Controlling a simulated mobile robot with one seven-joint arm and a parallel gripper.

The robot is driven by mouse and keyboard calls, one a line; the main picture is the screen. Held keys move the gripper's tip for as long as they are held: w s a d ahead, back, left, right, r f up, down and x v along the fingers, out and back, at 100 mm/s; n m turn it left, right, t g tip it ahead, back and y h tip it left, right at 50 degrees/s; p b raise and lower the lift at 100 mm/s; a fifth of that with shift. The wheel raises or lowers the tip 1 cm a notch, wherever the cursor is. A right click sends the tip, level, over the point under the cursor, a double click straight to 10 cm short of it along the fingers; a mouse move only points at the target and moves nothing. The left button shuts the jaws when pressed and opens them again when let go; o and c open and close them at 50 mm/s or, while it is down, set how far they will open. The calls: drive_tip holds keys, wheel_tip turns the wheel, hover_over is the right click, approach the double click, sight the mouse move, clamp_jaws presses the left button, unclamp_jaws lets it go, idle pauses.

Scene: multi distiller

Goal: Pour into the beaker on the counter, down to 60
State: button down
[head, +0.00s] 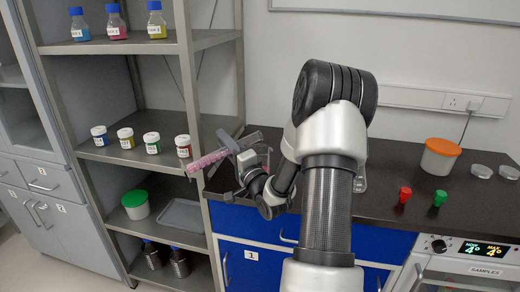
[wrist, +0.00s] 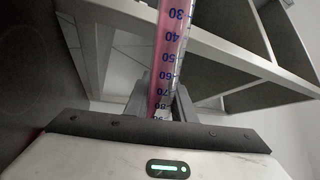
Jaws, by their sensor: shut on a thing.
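My gripper (head: 247,163) is shut on a clear graduated cylinder (head: 208,160) holding pink liquid. The cylinder is tilted close to level, with its pink end pointing left and slightly down, at the counter's left end beside the shelf rack. In the wrist view, the cylinder (wrist: 172,50) stands between the fingers (wrist: 162,92), with blue marks from 30 to about 90. Pink liquid lies along its left side; the exact level cannot be read. I cannot make out a beaker on the counter (head: 385,212); my arm hides part of the counter.
A metal shelf rack (head: 190,90) stands close left of the gripper, holding several small jars (head: 152,143) and bottles (head: 116,22). On the counter's right are a red stopper (head: 405,194), a green stopper (head: 439,198), an orange-lidded tub (head: 439,157) and clear dishes (head: 482,171).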

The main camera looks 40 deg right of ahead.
drive_tip(key=shift+m, duration=0.4)
idle(1.2)
